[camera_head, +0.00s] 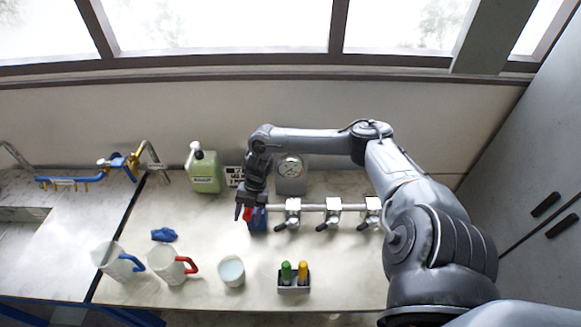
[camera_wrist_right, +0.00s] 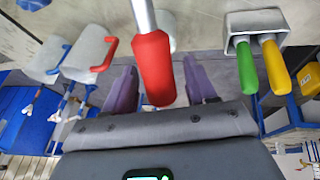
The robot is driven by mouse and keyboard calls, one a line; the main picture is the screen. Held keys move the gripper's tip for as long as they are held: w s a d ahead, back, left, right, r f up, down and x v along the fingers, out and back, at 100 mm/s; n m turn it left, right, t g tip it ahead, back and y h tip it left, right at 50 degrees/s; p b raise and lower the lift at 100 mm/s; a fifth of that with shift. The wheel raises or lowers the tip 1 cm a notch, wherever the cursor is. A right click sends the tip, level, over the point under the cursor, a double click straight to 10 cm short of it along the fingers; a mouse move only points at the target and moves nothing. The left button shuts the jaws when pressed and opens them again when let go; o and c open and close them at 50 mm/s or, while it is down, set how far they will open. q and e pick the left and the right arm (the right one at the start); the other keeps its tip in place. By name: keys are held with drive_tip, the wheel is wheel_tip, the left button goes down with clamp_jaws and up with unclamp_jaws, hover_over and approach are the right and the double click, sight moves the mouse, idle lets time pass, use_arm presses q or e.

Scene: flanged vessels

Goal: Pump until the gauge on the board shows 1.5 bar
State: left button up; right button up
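The round gauge (camera_head: 291,167) sits on a grey board at the back of the counter; its reading is too small to tell. A blue pump body (camera_head: 259,222) stands below it, at the left end of a silver pipe. The pump's red handle (camera_head: 248,214) shows beside my right gripper (camera_head: 244,208), which points down there. In the right wrist view the red handle (camera_wrist_right: 153,65), on a metal rod, lies between the two purple fingers of my right gripper (camera_wrist_right: 160,80). The fingers stand apart, with a gap visible at the handle's right side. My left gripper is not in view.
The silver pipe carries several valves (camera_head: 293,213). A green bottle (camera_head: 205,171) stands at the back left. A blue-handled jug (camera_head: 116,261), a red-handled jug (camera_head: 170,264), a cup (camera_head: 231,271) and a holder with green and yellow-handled tools (camera_head: 294,288) stand in front. A blue item (camera_head: 164,235) lies left.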

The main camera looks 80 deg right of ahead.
drive_tip(key=c, duration=0.9)
idle(0.7)
